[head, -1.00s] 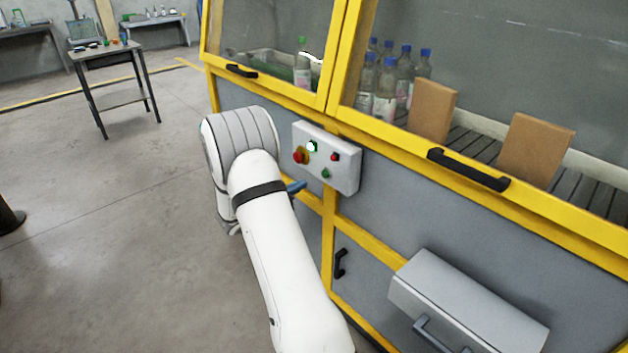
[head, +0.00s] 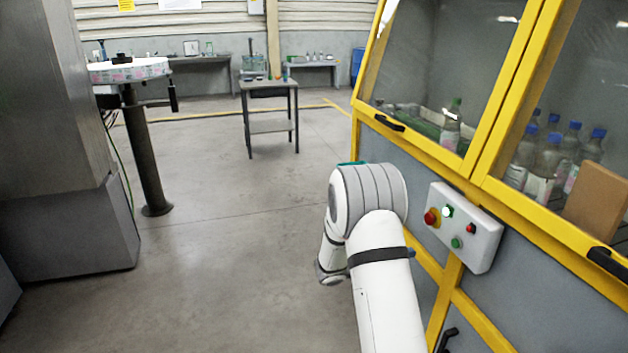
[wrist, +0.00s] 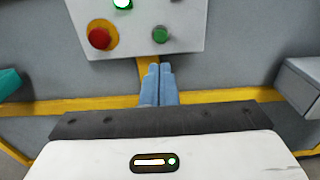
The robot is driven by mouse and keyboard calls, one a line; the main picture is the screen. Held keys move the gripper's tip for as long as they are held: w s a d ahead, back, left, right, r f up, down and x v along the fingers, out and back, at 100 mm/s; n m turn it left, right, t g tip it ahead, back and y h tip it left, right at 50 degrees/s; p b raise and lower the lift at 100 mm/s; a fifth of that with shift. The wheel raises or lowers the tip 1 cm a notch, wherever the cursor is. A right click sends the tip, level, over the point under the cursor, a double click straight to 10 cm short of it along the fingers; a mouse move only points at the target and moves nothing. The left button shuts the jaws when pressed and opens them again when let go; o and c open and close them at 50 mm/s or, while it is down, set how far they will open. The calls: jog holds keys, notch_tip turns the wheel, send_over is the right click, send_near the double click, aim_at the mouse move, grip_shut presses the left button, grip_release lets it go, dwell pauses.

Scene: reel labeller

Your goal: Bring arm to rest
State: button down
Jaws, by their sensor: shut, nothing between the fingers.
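My gripper shows in the wrist view (wrist: 158,84) as two blue fingers pressed together, shut and empty. The fingertips point toward the lower edge of the control box (wrist: 150,22), with its red knob (wrist: 100,36) to their left and its green button (wrist: 160,34) just above them. I cannot tell the gap between the fingertips and the machine's front. In the head view my white arm is bent in front of the yellow-framed machine, left of the control box (head: 464,227); the gripper itself is hidden there.
The machine (head: 480,182) stands close along my arm's right side, with bottles behind its windows. A grey box (wrist: 303,87) juts out at the right in the wrist view. A reel on a post (head: 130,70) stands at the left, a small table (head: 268,86) farther back. Open floor lies between.

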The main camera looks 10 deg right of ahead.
jog(key=s+a+r+m+g+y+p, duration=0.25)
jog(key=s+r+m+y, duration=0.2)
jog(key=s, duration=0.35)
jog(key=s+a+r+m+g+y+p, duration=0.1)
jog(key=s+a+r+m+y, duration=0.25)
jog(key=s+r+m, duration=0.35)
jog(key=s+a+r+m+t+y+p, duration=0.2)
jog(key=s+a+r+m+y, duration=0.1)
jog(key=s+a, duration=0.3)
jog(key=s+a+r+m+t+y+p, duration=0.2)
jog(key=s+a+y, duration=0.4)
jog(key=a, duration=0.4)
jog(key=shift+a+r+m+t+y, duration=0.3)
jog(key=shift+a+r+m+t, duration=0.15)
jog(key=shift+m, duration=0.8)
jog(key=shift+d, duration=0.1)
